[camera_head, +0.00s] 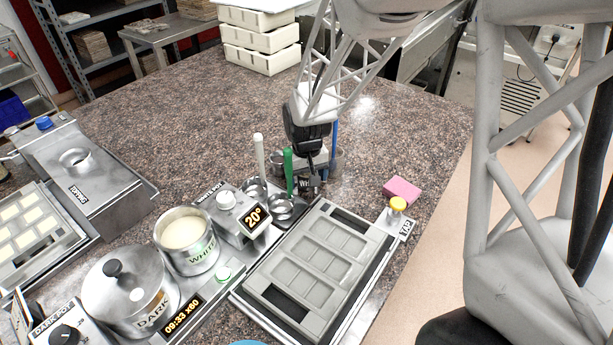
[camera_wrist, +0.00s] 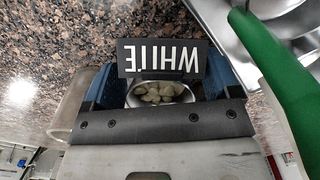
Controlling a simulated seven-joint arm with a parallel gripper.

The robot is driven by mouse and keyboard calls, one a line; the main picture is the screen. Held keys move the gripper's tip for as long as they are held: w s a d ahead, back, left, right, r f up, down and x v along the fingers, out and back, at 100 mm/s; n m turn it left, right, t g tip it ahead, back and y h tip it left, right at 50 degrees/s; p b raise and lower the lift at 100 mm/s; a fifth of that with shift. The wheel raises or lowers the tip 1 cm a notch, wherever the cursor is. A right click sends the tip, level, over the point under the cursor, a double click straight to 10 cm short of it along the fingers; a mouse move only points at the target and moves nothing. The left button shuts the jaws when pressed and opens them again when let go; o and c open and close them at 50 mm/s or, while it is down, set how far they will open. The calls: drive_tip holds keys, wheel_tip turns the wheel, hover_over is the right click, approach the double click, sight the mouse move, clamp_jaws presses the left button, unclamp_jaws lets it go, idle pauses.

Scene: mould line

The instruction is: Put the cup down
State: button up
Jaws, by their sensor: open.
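My gripper (camera_head: 313,174) is low over the counter, just beyond the mould station. In the wrist view its two blue fingers stand apart, one on each side of a small metal cup (camera_wrist: 160,101) holding pale pieces. A black plate reading WHITE (camera_wrist: 162,62) is in front of the cup and hides part of it. I cannot tell whether the fingers touch the cup. In the head view, the gripper hides most of the cup and only part of the WHITE plate (camera_head: 305,184) shows.
A green-handled tool (camera_head: 288,172) stands close to the gripper, also large in the wrist view (camera_wrist: 280,85). A grey mould (camera_head: 320,258) lies in front. A white pot (camera_head: 187,240) and a lidded dark pot (camera_head: 130,290) stand left. A pink block (camera_head: 402,190) lies right.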

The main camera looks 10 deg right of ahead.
wheel_tip(320, 180, up, 12)
drive_tip(key=shift+r, duration=0.15)
idle(0.7)
drive_tip(key=shift+d, duration=0.1)
idle(0.5)
drive_tip(key=s+d+r+m+t, duration=0.1)
drive_tip(key=s+d+r, duration=0.1)
drive_tip(key=s, duration=0.7)
drive_tip(key=s+d+r, duration=0.3)
drive_tip(key=s, duration=0.6)
drive_tip(key=s+d+r+m+t, duration=0.1)
drive_tip(key=s+d+r, duration=0.2)
drive_tip(key=s, duration=0.5)
drive_tip(key=shift+s+m+t, duration=0.3)
drive_tip(key=shift+s, duration=0.1)
drive_tip(key=shift+o, duration=0.2)
idle(0.8)
